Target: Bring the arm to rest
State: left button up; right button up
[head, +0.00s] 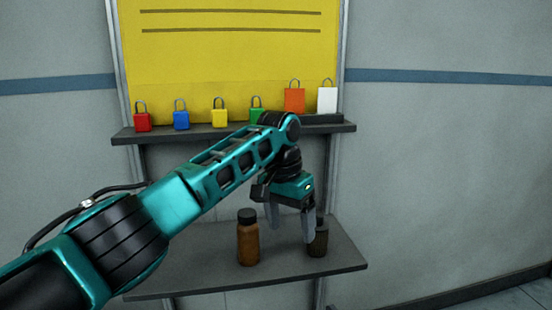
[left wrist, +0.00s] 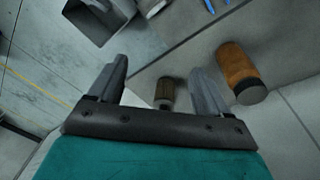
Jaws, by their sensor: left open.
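My left gripper (head: 291,222) hangs fingers down over the lower shelf (head: 205,281), its two fingers apart with nothing between their tips. It also shows open in the left wrist view (left wrist: 163,72). A small dark brown container (head: 318,242) stands on the shelf just right of the fingers; part of it is hidden by the near finger. In the left wrist view this container (left wrist: 165,92) appears between the fingers, but I cannot tell if they touch it. An amber bottle with a black cap (head: 248,244) stands upright left of the gripper. My right gripper is not in view.
My forearm crosses in front of that shelf. A yellow board (head: 230,60) stands behind. The right is clear.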

pick_arm(q)
jog(key=s+d+f+n+t+h+p, duration=0.1)
jog(key=s+f+t+h+p, duration=0.2)
jog(key=f, duration=0.7)
jog(key=s+d+f+n+t+h+p, duration=0.15)
jog(key=s+f, duration=0.35)
jog(key=f, duration=0.6)
jog(key=s+a+n+t+y+p, duration=0.2)
jog(key=s+a+t, duration=0.4)
jog(key=s+a, duration=1.3)
jog(key=a+y+p, duration=0.1)
jog(key=a+y, duration=0.1)
jog(key=a, duration=0.2)
jog(key=shift+s+f+p, duration=0.15)
jog(key=shift+f+p, duration=0.05)
jog(key=shift+p, duration=0.15)
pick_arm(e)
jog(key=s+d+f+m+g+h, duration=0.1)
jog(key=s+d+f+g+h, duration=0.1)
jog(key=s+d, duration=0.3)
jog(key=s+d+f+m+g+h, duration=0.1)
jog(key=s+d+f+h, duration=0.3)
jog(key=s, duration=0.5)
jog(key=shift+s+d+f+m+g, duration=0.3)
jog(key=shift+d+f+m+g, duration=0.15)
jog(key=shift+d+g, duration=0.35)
